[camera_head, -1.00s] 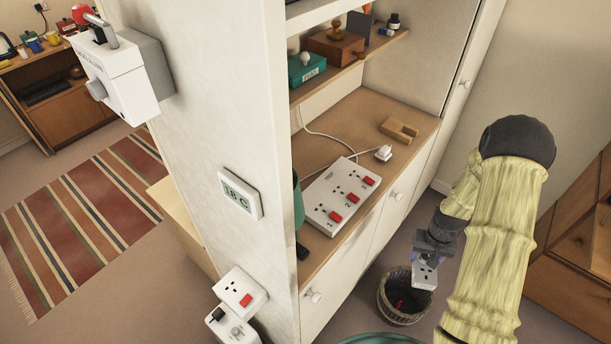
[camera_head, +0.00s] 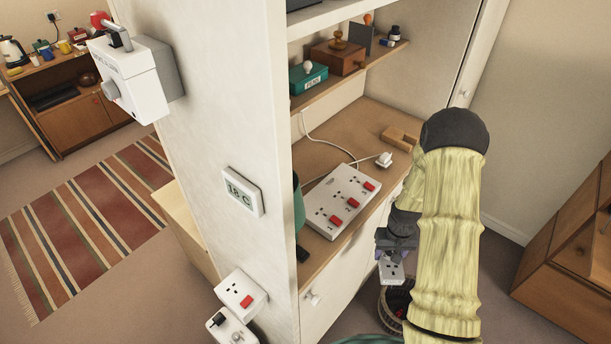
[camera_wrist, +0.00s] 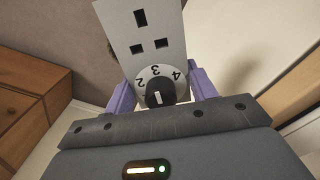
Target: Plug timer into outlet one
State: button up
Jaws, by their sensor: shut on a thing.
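The timer (camera_wrist: 152,40) is a white block with a three-hole socket face and a black dial numbered around it. My gripper (camera_wrist: 158,92) is shut on it, with a purple finger on each side. In the head view the timer (camera_head: 391,268) hangs below my gripper (camera_head: 393,251), in front of the cabinet and above a basket. Its plug pins are hidden. The white power strip (camera_head: 341,200) lies on the cabinet's desk shelf, left of my gripper and apart from it.
A white plug (camera_head: 384,159) and a wooden block (camera_head: 400,138) lie behind the strip. A green object (camera_head: 298,205) stands left of it. The basket (camera_head: 393,305) is on the floor.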

jog(key=w+a+r+n+p, duration=0.5)
jog(key=a+r, duration=0.4)
jog(key=a, duration=0.3)
jog(key=w+a+r+n+p, duration=0.5)
jog(key=w+a+r, duration=0.2)
jog(key=a, duration=0.5)
notch_tip(320, 180, up, 3)
jog(key=shift+w+a+f, duration=0.1)
jog(key=shift+w+a, duration=0.3)
jog(key=shift+f+b, duration=1.25)
jog(key=shift+f, duration=1.75)
jog(key=shift+f+b, duration=0.65)
jog(key=shift+f, duration=0.25)
jog(key=o, duration=1.2)
